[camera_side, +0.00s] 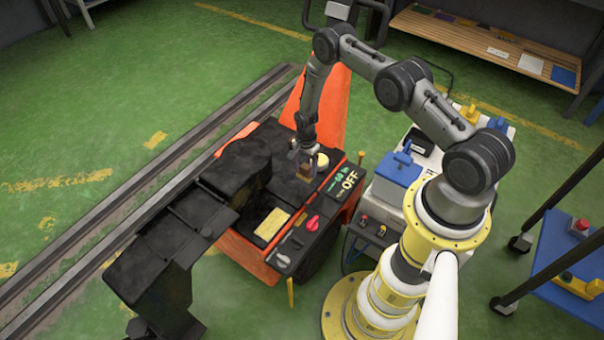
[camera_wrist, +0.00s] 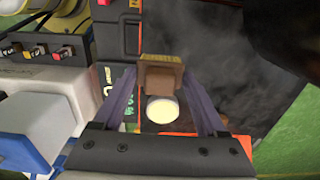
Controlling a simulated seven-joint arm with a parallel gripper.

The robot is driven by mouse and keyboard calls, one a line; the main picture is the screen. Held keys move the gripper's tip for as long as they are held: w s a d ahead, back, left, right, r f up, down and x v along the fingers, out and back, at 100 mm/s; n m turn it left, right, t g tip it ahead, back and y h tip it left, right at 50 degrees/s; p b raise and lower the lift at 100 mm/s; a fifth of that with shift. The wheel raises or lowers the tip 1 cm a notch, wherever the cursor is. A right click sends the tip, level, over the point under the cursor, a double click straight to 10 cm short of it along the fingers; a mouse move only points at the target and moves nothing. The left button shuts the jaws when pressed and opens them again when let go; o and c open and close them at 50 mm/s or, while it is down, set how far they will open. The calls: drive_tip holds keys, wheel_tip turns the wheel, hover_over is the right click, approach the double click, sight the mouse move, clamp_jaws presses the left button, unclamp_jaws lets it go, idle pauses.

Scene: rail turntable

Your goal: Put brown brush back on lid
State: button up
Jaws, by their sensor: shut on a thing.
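My gripper (camera_side: 304,160) points down over the black top of the orange machine and is shut on the brown brush (camera_side: 305,183). In the wrist view, the brush (camera_wrist: 161,76) is a brown block with a lighter tan strip, held between the two fingertips of my gripper (camera_wrist: 160,71). A dark, flat lid-like panel (camera_side: 288,188) lies under and around the brush in the side view. I cannot tell whether the brush touches it. A round cream disc (camera_side: 322,160) lies just beside the gripper; it also shows in the wrist view (camera_wrist: 162,110).
A control panel with a red knob (camera_side: 312,223) and an "OFF" marking is to the right. A yellow pad (camera_side: 272,223) lies in front. A bulky black machine part (camera_side: 185,225) stands left. A blue box (camera_side: 397,170) sits on a white cart further right.

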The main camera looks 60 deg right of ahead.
sight(302, 174)
drive_tip(key=shift+w+d+f, duration=0.25)
drive_tip(key=shift+w+f, duration=0.65)
drive_tip(key=shift+f, duration=1.8)
drive_tip(key=shift+f, duration=0.15)
drive_tip(key=o, duration=1.1)
